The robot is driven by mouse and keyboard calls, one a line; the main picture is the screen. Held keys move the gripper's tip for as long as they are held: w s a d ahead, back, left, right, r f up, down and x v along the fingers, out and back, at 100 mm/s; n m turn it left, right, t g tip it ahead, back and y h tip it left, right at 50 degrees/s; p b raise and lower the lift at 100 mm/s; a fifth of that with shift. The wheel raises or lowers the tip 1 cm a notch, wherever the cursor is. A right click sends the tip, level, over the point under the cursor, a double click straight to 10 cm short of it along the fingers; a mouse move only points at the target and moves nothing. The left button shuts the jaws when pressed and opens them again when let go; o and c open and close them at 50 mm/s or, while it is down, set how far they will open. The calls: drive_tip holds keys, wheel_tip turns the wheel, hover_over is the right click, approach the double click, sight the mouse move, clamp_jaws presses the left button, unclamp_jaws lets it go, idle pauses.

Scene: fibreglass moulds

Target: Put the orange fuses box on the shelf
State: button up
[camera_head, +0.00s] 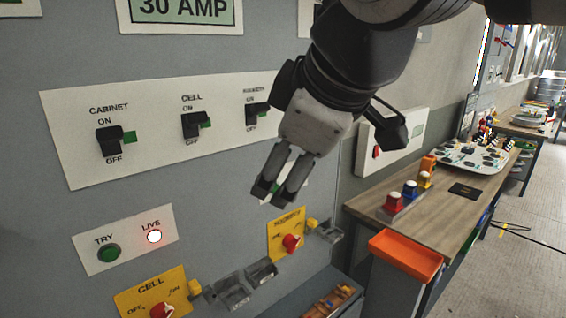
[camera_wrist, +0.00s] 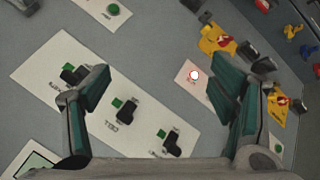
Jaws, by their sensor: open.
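My gripper (camera_head: 276,195) is open and empty in front of the grey panel, just below the rightmost black switch in the head view. Its two fingers stand wide apart in the wrist view (camera_wrist: 160,90), with only the panel beyond them. An orange open-topped box or tray (camera_head: 407,255) is at the front end of the wooden bench, right of and lower than my gripper. No label shows on it, so I cannot tell if it is the fuses box. A low ledge with brown-orange items (camera_head: 332,302) is at the bottom; I cannot tell if it is the shelf.
The panel (camera_head: 230,60) carries black switches (camera_head: 195,124), a lit LIVE lamp (camera_head: 154,236), a green TRY button (camera_head: 107,252) and yellow plates with red knobs (camera_head: 288,238). Grey brackets (camera_head: 262,272) jut out low. The bench (camera_head: 440,205) bears coloured buttons (camera_head: 395,203). Floor at right is mostly clear.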

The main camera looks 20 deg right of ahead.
drive_tip(key=s+d+f+m+g, duration=0.2)
drive_tip(key=s+f+m, duration=0.5)
drive_tip(key=f, duration=0.5)
drive_tip(key=m, duration=0.2)
drive_tip(key=shift+m+g, duration=0.3)
drive_tip(key=shift+m, duration=0.1)
drive_tip(key=shift+f, duration=0.1)
drive_tip(key=shift+w+f+b, duration=0.7)
drive_tip(key=shift+w+b, duration=0.05)
drive_tip(key=shift+w, duration=0.05)
